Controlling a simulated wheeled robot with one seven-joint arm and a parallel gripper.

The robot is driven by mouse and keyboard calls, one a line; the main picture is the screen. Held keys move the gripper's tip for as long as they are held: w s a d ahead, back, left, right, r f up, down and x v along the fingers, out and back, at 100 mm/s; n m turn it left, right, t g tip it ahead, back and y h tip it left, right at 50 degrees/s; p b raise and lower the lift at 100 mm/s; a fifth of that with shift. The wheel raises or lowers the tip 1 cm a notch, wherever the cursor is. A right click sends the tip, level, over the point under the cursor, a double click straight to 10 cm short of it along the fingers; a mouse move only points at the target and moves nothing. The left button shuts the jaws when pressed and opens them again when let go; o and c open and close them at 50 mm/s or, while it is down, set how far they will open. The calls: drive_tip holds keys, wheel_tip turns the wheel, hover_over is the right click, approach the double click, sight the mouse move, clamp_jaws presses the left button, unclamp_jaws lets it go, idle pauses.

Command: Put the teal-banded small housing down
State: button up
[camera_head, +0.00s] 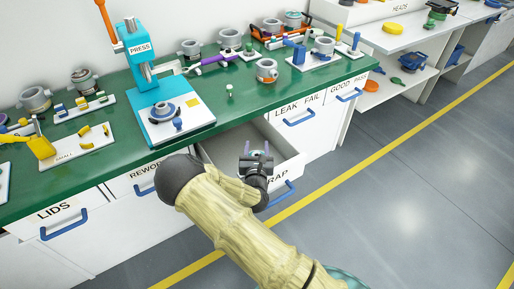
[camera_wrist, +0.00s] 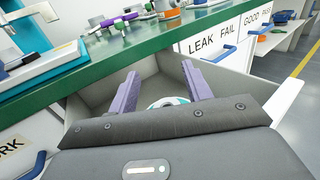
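My gripper (camera_head: 257,149) is over the open drawer (camera_head: 223,150) whose label reads partly "RAP". In the wrist view its two purple fingers (camera_wrist: 160,82) stand wide apart. A pale ring-shaped housing with teal on it (camera_wrist: 168,102) shows low between the fingers, against the drawer's inside. A gap shows between it and the left finger. Its lower part is hidden behind my gripper's body, so I cannot tell whether it rests on the drawer floor.
The green bench (camera_head: 232,111) runs behind the drawer, with the teal press (camera_head: 141,62) and several grey housings on it. The closed "LEAK FAIL" drawer (camera_head: 298,112) is to the right. Blue handles stick out in front. The floor at right is clear.

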drive_tip(key=shift+o, duration=0.2)
drive_tip(key=shift+s+f, duration=0.1)
drive_tip(key=shift+f, duration=0.15)
drive_tip(key=shift+r, duration=0.2)
drive_tip(key=s+r, duration=0.1)
drive_tip(key=s, duration=1)
drive_tip(key=shift+s, duration=0.4)
